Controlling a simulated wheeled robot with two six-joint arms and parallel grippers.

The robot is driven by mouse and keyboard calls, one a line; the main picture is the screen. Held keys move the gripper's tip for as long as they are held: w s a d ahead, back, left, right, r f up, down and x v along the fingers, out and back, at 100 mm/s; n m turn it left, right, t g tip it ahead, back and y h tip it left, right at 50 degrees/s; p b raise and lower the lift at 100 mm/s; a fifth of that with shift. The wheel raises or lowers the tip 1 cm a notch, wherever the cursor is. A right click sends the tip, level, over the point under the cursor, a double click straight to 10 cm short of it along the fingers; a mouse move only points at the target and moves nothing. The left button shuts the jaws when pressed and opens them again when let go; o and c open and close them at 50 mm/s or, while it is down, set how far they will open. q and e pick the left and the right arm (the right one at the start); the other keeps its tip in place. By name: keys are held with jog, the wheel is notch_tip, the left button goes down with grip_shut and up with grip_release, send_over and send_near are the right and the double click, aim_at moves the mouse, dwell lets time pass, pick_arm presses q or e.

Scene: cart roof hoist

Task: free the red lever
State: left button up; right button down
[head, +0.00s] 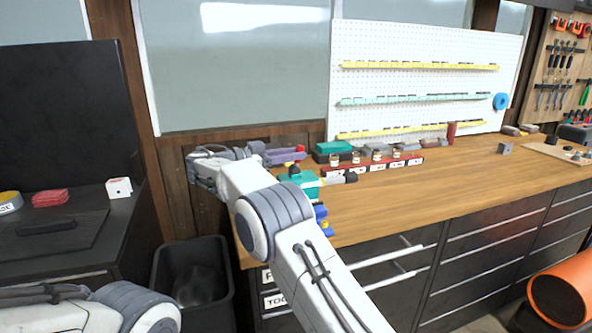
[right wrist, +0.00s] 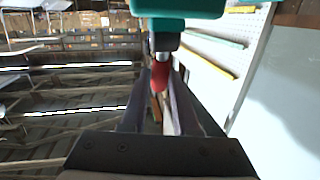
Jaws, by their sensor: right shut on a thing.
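A red lever (right wrist: 159,74) shows in the right wrist view, between the purple-grey fingers of my right gripper (right wrist: 160,90), on a short grey stem below a teal body (right wrist: 178,8). In the head view my right gripper (head: 290,156) is above the near left end of the bench, and a small red piece (head: 300,148) shows at its fingertips. The gripper is shut on the red lever, though its lower end is hard to make out between the fingers. A teal device (head: 303,179) with grey and blue parts sits at the bench's left end, partly behind my arm. My left gripper is out of view.
The wooden bench (head: 440,190) is clear in the middle. A red rack (head: 380,165) with small jars and a green box (head: 334,147) stand at the back left. A pegboard (head: 425,85) rises behind. A black bin (head: 193,310) stands on the floor left of the bench.

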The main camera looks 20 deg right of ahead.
jog(key=shift+a+f+h+b, duration=0.15)
jog(key=shift+a+h+b, duration=0.1)
jog(key=shift+h+b, duration=0.45)
jog(key=c, duration=0.7)
grip_release()
jog(key=shift+o, duration=0.2)
jog(key=v, duration=1)
jog(key=shift+a, duration=0.25)
jog(key=shift+s, duration=0.15)
